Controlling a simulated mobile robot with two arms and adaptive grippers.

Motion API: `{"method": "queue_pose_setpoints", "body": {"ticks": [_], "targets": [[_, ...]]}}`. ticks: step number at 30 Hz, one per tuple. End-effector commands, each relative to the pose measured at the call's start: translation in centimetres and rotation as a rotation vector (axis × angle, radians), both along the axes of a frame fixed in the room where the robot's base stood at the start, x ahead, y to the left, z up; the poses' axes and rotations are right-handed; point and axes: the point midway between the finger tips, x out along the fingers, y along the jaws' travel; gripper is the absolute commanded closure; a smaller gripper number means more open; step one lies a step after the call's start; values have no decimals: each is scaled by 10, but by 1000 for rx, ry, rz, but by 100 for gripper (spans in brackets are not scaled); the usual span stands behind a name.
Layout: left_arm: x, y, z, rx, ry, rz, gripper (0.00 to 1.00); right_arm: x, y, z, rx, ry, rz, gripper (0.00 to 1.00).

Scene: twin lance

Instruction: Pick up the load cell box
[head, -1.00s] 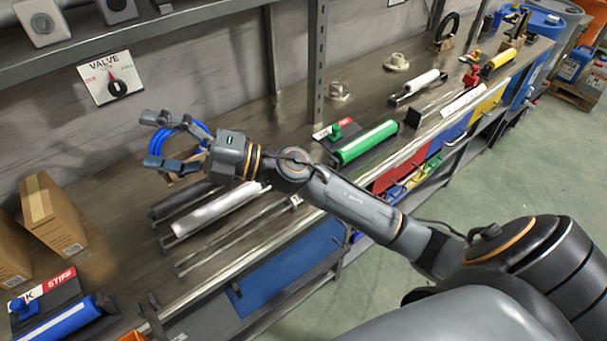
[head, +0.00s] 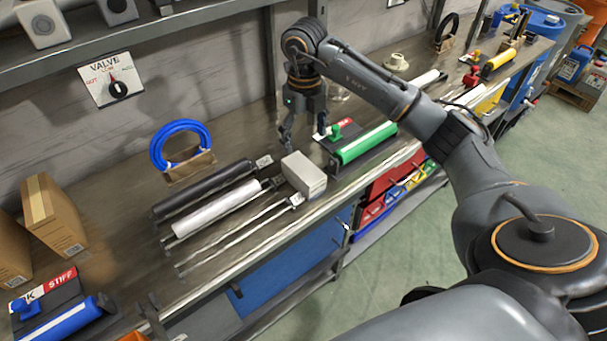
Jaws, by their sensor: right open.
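A small light grey box (head: 304,176), which appears to be the load cell box, sits on the bench near its front edge in the head view. It stands at the right ends of a white cylinder and thin rods. My right gripper (head: 304,138) points down with its fingers apart, just behind the box in the picture. It holds nothing. Whether a finger touches the box or bench I cannot tell. My left gripper is not in view.
A green cylinder on a stand (head: 367,142) lies right of the box. A black cylinder (head: 203,190) and a white cylinder (head: 215,212) lie left. A blue hose coil (head: 180,146) stands behind them. Cardboard boxes (head: 54,213) stand at the left. A shelf (head: 150,35) overhangs the back.

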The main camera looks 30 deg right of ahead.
Motion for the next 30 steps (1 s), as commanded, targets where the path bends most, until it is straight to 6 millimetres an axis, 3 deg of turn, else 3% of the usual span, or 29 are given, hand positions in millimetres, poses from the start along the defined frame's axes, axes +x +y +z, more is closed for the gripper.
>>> {"method": "queue_pose_setpoints", "body": {"ticks": [9,15,21,25,30], "targets": [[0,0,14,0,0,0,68,-1,2,-59,5,3,2,21],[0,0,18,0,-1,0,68,-1,2,-73,6,1,4,21],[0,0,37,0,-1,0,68,-2,4,-98,8,6,4,21],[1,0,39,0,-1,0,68,-1,4,-116,7,3,3,21],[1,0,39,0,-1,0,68,-1,3,-124,5,-1,5,21]]}}
